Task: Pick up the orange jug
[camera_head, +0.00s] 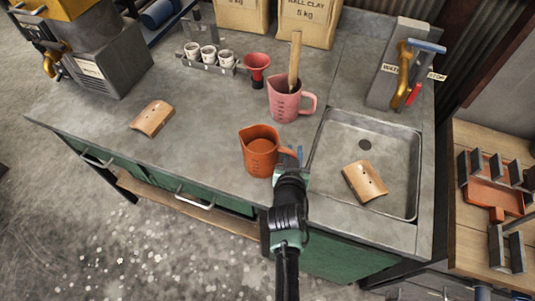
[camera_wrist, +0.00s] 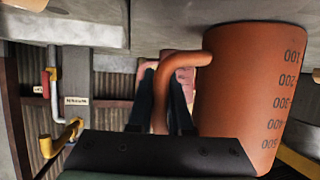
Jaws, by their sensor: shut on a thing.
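The orange jug (camera_head: 260,155) stands upright at the front of the grey worktop, left of the sink, with its handle to the right. In the head view my gripper (camera_head: 291,157) is at the handle, reaching in from the front. In the wrist view the jug (camera_wrist: 245,95), with dark measuring marks, appears upside down, and my gripper's two dark fingers (camera_wrist: 162,100) are shut on its handle. The fingertips are partly hidden by the handle. Whether the jug's base touches the worktop is hard to tell.
A pink jug (camera_head: 286,100) with a wooden tool stands behind. A red funnel (camera_head: 257,66) and white cups (camera_head: 209,54) are at the back. A curved tan piece (camera_head: 152,118) lies left; another (camera_head: 364,181) lies in the sink (camera_head: 388,136). A tap (camera_head: 405,68) stands behind the sink.

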